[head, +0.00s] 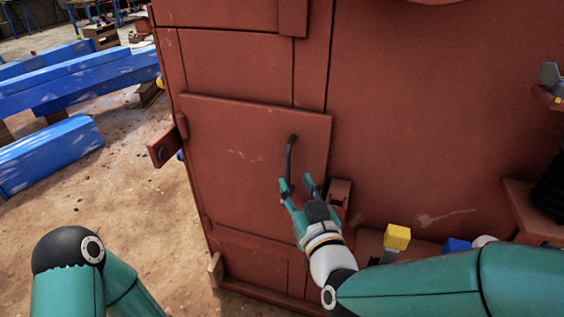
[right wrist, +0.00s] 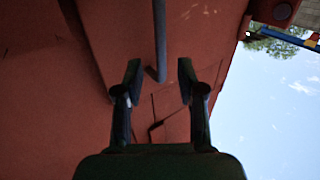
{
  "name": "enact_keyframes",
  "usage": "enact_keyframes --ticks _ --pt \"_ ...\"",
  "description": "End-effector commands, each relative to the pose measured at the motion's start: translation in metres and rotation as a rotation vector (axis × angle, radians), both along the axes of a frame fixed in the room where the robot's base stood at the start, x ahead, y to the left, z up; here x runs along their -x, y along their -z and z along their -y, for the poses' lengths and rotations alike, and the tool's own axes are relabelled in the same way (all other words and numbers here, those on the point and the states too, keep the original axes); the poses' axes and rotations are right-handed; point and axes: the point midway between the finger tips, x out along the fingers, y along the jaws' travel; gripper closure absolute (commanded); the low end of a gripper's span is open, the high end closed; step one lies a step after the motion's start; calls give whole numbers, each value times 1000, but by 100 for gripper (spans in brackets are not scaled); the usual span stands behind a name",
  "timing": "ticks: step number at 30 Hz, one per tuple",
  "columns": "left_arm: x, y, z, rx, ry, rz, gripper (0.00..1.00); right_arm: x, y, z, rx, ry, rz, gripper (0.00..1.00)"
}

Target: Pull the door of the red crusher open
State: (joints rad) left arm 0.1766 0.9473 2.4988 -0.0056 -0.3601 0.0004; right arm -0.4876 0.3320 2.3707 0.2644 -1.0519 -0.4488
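The red crusher (head: 430,120) fills the middle and right of the head view. Its door (head: 235,170) is a flat red panel that looks shut, with hinges along its left edge. A dark upright bar handle (head: 290,152) sits near the door's right edge; it also shows in the right wrist view (right wrist: 160,40). My right gripper (head: 298,184) is at the handle's lower end. In the right wrist view its fingers (right wrist: 158,82) are spread, with the handle's end between them and gaps on both sides. My left gripper is out of view.
Blue beams (head: 75,75) lie on the sandy ground at the left. A small red latch block (head: 338,192) is right of my right gripper.

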Motion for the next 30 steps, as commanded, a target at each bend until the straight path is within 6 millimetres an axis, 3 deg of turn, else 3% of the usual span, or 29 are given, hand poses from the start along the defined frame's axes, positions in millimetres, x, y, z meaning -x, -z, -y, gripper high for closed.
enact_keyframes --ticks 3,9,23,30 --pt "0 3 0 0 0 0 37 -24 1 -7 -1 0 2 61" --pt "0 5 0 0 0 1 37 -52 1 -15 0 -1 0 61" --pt "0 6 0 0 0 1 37 -63 0 -19 0 -3 0 61" --pt "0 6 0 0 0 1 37 -63 0 -19 0 -3 0 100"
